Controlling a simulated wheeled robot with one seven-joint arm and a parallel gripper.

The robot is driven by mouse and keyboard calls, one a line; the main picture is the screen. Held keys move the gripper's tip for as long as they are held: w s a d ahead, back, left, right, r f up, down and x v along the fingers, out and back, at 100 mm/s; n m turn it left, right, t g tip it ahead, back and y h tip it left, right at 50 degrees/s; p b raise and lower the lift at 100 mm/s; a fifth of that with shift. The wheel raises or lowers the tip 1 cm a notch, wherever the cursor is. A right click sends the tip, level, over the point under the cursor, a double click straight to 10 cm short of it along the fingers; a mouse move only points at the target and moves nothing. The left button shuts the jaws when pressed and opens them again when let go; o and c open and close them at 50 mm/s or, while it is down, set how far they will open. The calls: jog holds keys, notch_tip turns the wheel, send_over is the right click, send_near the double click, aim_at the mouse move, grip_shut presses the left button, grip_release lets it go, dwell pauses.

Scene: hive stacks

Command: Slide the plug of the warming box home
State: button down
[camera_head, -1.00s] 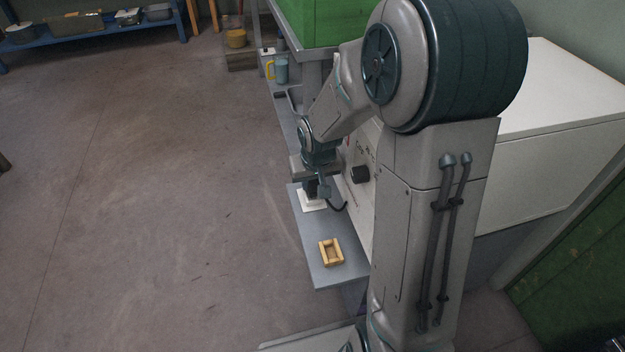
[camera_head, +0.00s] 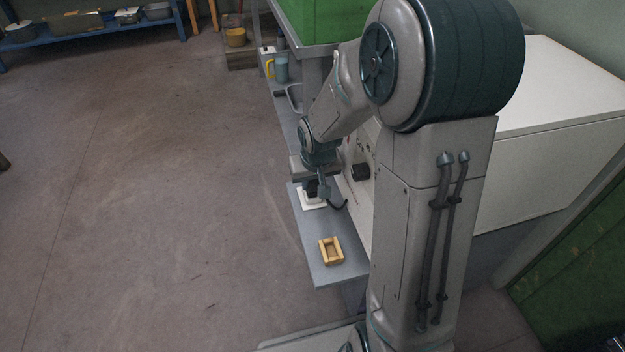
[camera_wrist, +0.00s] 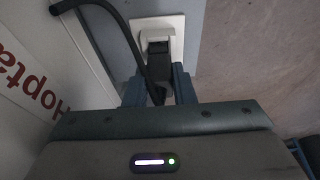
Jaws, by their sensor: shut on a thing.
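My gripper (camera_wrist: 158,91) is shut on the black plug (camera_wrist: 159,68), one finger on each side of its body. The plug's front end is at the white socket block (camera_wrist: 157,32) on its square plate. I cannot tell how deep it sits. The black cable (camera_wrist: 128,33) loops from the plug up to the left. In the head view, my gripper (camera_head: 317,188) is low over the white socket plate (camera_head: 313,204), partly hiding it. The white warming box (camera_head: 560,95) stands to the right, mostly behind my arm. Its lettered side (camera_wrist: 40,75) fills the left of the wrist view.
A small wooden frame (camera_head: 331,251) lies near the front end of the grey shelf (camera_head: 318,272). A dark knob (camera_head: 360,172) sticks out of the box's front. The floor at left is clear.

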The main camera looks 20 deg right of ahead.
jog(key=shift+f+b, duration=0.45)
jog(key=shift+f, duration=0.15)
dwell(1.1)
jog(key=c, duration=1.1)
grip_release()
jog(key=shift+c, duration=0.2)
jog(key=p+v, duration=0.6)
jog(key=v, duration=0.7)
jog(key=shift+r, duration=0.4)
jog(key=shift+s, duration=0.1)
